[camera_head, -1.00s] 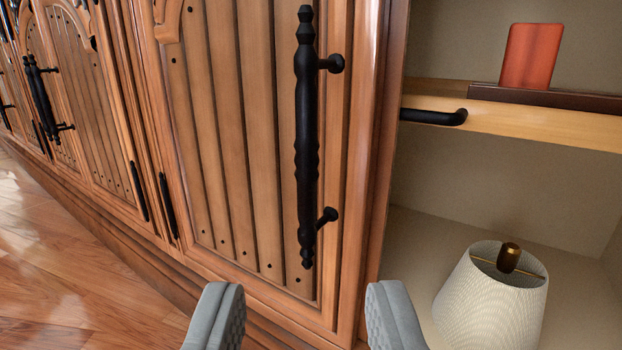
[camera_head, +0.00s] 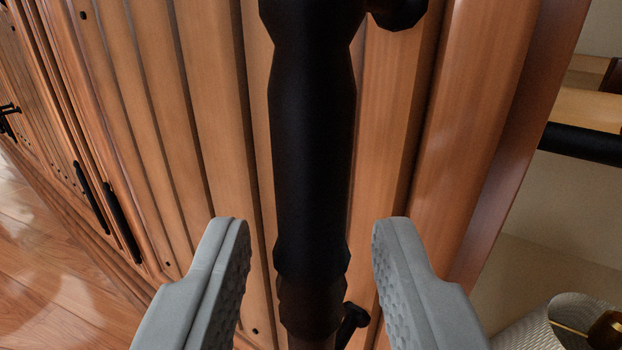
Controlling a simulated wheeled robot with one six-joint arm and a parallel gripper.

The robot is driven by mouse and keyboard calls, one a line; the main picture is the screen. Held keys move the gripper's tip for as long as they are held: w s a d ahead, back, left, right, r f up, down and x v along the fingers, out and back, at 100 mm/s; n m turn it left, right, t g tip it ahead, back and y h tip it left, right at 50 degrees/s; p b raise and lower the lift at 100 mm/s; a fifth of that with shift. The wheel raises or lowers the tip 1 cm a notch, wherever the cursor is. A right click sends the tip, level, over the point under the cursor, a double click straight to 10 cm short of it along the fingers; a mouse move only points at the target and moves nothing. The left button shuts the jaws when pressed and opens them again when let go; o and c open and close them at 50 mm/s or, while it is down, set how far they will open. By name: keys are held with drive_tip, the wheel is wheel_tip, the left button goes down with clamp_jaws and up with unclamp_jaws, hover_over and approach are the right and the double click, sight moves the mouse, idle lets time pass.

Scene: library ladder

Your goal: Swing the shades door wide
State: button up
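The wooden cabinet door (camera_head: 215,110) with vertical grooves fills the middle of the view. Its long black turned handle (camera_head: 312,140) stands upright and close to the camera. My gripper (camera_head: 311,240) is open, with one grey finger to the left of the handle and one to the right. Gaps show between the handle and both fingers in the picture; how deep the handle sits between them I cannot tell. The handle's upper end is out of view. The door stands beside an open compartment at right.
At right, a lampshade (camera_head: 565,325) stands low in the open compartment, below a wooden shelf (camera_head: 590,108) with a black bar (camera_head: 580,143) at its edge. Clear wooden floor (camera_head: 60,290) lies at lower left.

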drive_tip(key=shift+w, duration=0.65)
clamp_jaws()
drive_tip(key=s+a+m+g+h, duration=0.1)
drive_tip(key=s+a+m+h, duration=0.2)
drive_tip(key=a, duration=1.1)
drive_tip(key=s+a+m+g+h, duration=0.2)
drive_tip(key=s+a+h, duration=0.4)
drive_tip(key=a, duration=0.9)
drive_tip(key=shift+s+a+m, duration=0.25)
drive_tip(key=shift+s+m, duration=0.3)
drive_tip(key=shift+m, duration=0.15)
